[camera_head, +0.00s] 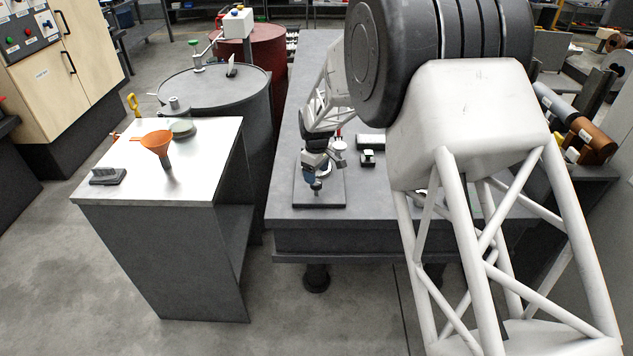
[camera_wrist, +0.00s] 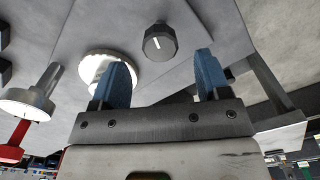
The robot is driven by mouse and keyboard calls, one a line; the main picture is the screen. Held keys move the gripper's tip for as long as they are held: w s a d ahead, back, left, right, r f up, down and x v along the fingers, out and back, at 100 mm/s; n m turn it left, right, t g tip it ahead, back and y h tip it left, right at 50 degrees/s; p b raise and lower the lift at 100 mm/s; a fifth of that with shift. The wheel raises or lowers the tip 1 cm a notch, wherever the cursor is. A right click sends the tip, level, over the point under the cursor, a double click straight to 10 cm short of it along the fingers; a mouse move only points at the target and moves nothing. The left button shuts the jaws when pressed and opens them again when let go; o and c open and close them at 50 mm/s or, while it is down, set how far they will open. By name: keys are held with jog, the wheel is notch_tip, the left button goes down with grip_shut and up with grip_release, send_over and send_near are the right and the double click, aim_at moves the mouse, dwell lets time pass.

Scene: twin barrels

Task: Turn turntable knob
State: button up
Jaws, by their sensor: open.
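A dark round knob (camera_wrist: 158,43) with a white pointer line stands on a grey plate in the wrist view. My gripper (camera_wrist: 163,72) is open, with its two blue fingers apart and nothing held between them. The knob shows beyond the fingertips, between their lines, and looks apart from both. A pale round disc (camera_wrist: 97,62) lies left of the knob, partly hidden behind the left finger. In the head view my gripper (camera_head: 309,174) is low over a dark square plate (camera_head: 334,200) on the grey bench. The knob is hard to make out there.
A silver flanged cylinder (camera_wrist: 35,95) and a red part (camera_wrist: 13,142) are left of my gripper in the wrist view. A dark block (camera_head: 368,158) lies right of the plate. A side table (camera_head: 210,190) with an orange funnel (camera_head: 158,143) stands left, before grey (camera_head: 230,92) and red (camera_head: 265,48) barrels.

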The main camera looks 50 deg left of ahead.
aim_at(317, 182)
jog(key=shift+f, duration=2.1)
jog(key=c, duration=0.9)
